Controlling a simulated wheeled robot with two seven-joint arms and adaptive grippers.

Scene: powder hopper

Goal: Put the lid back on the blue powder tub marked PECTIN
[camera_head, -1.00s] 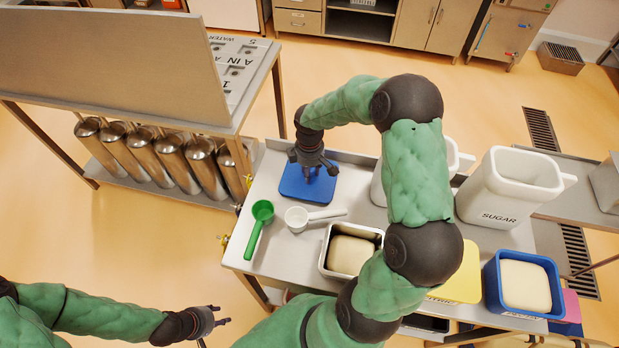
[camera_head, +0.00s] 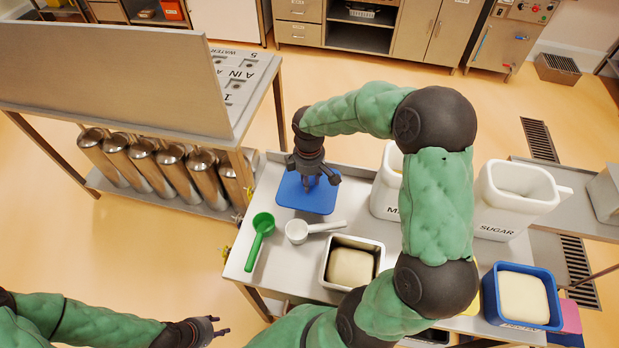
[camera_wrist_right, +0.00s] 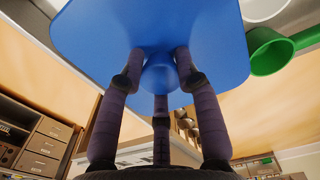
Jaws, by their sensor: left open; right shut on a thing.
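The blue lid (camera_head: 312,200) is at the back left of the steel table in the head view. My right gripper (camera_head: 308,183) points down over it and is shut on its knob. In the right wrist view the blue lid (camera_wrist_right: 215,50) fills the upper middle, with my right gripper's fingers (camera_wrist_right: 160,75) around the knob. I cannot tell whether the lid touches the table. The blue tub (camera_head: 490,290) stands open at the table's front right, with pale powder inside; its front label is too small to read. My left gripper (camera_head: 218,331) is open and empty at lower left, away from the table.
A green scoop (camera_head: 262,225) and a white scoop (camera_head: 298,231) lie in front of the lid. An open steel tub (camera_head: 352,267) with powder stands between them and the blue tub. Tall white bins, one marked SUGAR (camera_head: 500,222), stand behind. My right arm crosses above the table.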

